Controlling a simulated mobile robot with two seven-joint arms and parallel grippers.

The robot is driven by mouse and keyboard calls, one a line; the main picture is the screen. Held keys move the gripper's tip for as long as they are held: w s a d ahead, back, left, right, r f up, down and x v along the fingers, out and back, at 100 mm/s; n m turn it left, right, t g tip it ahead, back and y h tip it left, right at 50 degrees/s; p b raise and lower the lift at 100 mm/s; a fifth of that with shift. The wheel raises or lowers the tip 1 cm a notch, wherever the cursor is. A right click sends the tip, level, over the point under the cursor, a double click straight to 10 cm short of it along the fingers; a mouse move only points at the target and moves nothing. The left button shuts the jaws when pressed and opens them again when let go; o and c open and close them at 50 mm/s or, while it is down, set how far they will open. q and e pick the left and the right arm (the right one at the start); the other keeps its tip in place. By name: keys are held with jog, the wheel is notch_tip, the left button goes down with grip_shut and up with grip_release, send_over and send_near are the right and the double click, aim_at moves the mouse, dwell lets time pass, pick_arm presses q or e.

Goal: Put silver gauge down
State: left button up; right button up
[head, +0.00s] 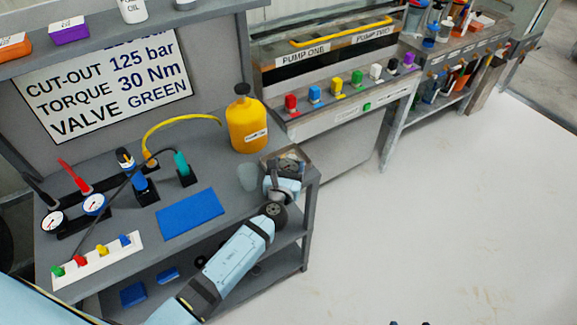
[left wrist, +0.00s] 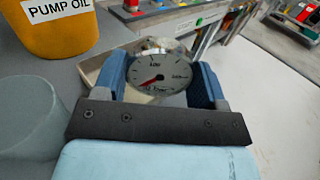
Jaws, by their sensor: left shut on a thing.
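My left gripper (head: 284,178) is over the right end of the grey bench. It is shut on the silver gauge (left wrist: 160,80), held between two blue fingers in the left wrist view. The gauge has a grey round dial facing that camera, with a red needle. In the head view the gripper largely hides it. A shallow light box (head: 268,160) with items inside lies just beyond the gauge; it also shows in the left wrist view (left wrist: 93,74). I cannot tell whether the gauge touches it. Two small dark tips at the head view's bottom edge may be my right gripper (head: 409,323).
A yellow pump oil bottle (head: 247,125) stands close behind my left gripper. A translucent cup (head: 247,177) stands left of it. A blue mat (head: 190,215) lies farther left, near two dial gauges (head: 53,222) (head: 95,205). The floor to the right is clear.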

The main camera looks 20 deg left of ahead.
pick_arm(q)
jog(key=shift+f, duration=0.25)
jog(key=o, duration=1.2)
jog(key=shift+r+p, duration=0.45)
jog(key=shift+r, duration=0.15)
jog(key=s+f+n+g+h, duration=0.2)
jog(key=s+f+n+g, duration=0.1)
jog(key=s+n, duration=1.1)
jog(key=s+d+f+n+g+h+b, duration=0.1)
jog(key=s+f+n+g+h, duration=0.2)
jog(key=s+n, duration=1.1)
notch_tip(320, 180, down, 4)
jog(key=n+g, duration=0.1)
jog(key=n, duration=0.2)
jog(key=shift+s+r+n, duration=0.2)
jog(key=shift+s+n, duration=0.15)
jog(key=shift+n, duration=0.05)
